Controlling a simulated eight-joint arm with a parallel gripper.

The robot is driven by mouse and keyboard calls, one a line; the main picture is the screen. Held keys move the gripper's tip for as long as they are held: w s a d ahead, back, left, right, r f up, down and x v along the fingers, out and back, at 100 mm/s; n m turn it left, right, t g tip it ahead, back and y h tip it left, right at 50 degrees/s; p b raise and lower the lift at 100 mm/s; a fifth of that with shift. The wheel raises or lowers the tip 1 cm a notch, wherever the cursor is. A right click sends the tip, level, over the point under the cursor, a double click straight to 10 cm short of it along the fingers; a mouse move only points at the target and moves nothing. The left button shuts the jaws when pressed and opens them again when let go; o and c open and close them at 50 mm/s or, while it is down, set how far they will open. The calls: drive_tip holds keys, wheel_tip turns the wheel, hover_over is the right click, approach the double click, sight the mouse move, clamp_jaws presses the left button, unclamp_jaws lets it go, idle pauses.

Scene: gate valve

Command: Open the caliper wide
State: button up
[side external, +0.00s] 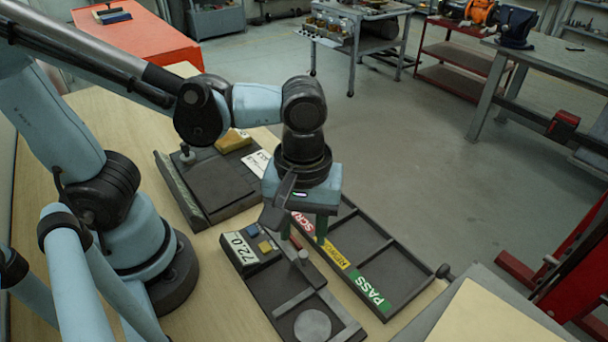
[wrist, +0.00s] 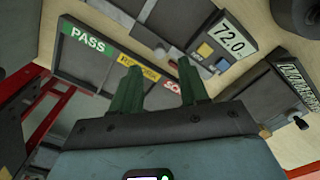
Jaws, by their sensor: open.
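The caliper (side external: 275,270) is a dark bench gauge with a display reading 72.0 (side external: 238,247), a blue and a yellow button, a small upright knob (side external: 303,258) and a pale round disc (side external: 312,326) near its front end. It also shows in the wrist view, at the top right (wrist: 190,30). My gripper (side external: 298,222) points down above the area between the caliper and the sorting tray. Its two green fingers stand apart in the wrist view (wrist: 160,72), with nothing seen held between them. My gripper partly hides the caliper's back edge in the side view.
A dark sorting tray (side external: 390,256) labelled SCRAP, REWORK and PASS lies right of the caliper. A dark fixture (side external: 207,196) with a yellow block (side external: 233,141) lies behind it. Bare wooden tabletop (side external: 215,305) shows left of the caliper.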

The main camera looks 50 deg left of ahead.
wheel_tip(320, 180, up, 7)
idle(0.4)
drive_tip(key=shift+f, duration=0.1)
drive_tip(key=w+a+f+m+t, duration=0.1)
drive_tip(key=w+a+m+t, duration=0.2)
drive_tip(key=a, duration=0.4)
drive_tip(key=w+a+f+m+t, duration=0.1)
drive_tip(key=w+a+m+t, duration=0.3)
drive_tip(key=a+m, duration=0.2)
drive_tip(key=shift+a, duration=0.45)
